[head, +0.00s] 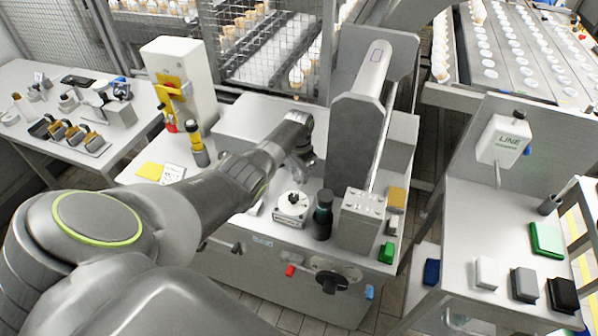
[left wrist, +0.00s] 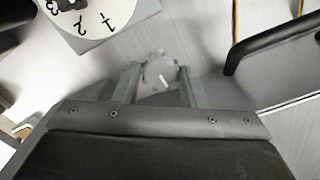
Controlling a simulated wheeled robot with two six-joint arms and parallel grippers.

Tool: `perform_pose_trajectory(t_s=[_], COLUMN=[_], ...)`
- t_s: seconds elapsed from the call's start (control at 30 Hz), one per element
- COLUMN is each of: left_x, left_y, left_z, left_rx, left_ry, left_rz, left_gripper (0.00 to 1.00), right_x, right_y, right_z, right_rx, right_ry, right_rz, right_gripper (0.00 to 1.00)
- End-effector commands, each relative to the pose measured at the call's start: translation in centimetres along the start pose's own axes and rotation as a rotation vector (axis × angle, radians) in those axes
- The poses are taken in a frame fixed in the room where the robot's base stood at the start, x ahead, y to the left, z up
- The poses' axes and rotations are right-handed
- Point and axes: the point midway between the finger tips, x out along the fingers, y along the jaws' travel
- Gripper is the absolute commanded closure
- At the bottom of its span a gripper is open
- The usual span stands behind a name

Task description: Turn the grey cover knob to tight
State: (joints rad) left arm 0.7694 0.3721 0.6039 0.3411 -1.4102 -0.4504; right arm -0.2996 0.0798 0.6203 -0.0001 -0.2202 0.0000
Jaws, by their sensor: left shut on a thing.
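The grey cover knob (left wrist: 158,76) is a small round knob with a pale line across its face. It shows in the left wrist view between the two fingers of my left gripper (left wrist: 155,82), which is shut on it. The pale line runs at a slant there. In the head view my left gripper (head: 304,168) is beside the tall grey housing (head: 352,135), behind the numbered dial. The knob cannot be made out there, and no tight mark is readable.
A white numbered dial (head: 291,204) stands close in front of the gripper, with a dark cylinder (head: 323,214) to its right. A black bar handle (left wrist: 268,42) shows in the left wrist view. A grey block (head: 361,222) stands at the bench's front right.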

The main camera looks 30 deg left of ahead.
Motion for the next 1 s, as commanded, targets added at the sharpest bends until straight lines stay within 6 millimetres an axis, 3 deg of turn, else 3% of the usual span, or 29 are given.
perform_pose_trajectory(t_s=[0.67,0.7,0.87,1.0], left_x=[-0.17,-0.17,-0.12,-0.08], left_y=[-0.05,-0.05,-0.04,-0.03], left_z=[-0.17,-0.17,-0.12,-0.08], left_rx=[0.068,0.068,0.066,0.066], left_ry=[0.005,0.005,0.004,0.002], left_rz=[-0.003,-0.003,-0.002,-0.001], left_gripper=[0.85,0.61,0.41,0.41], right_x=[-0.05,-0.05,-0.05,-0.05], right_y=[0.01,0.02,0.02,0.02], right_z=[0.02,0.02,0.03,0.03], right_rx=[0.0,0.0,0.0,0.0], right_ry=[0.0,0.0,0.0,0.0], right_rz=[0.0,0.0,0.0,0.0], right_gripper=[0.64,0.64,0.64,0.64])
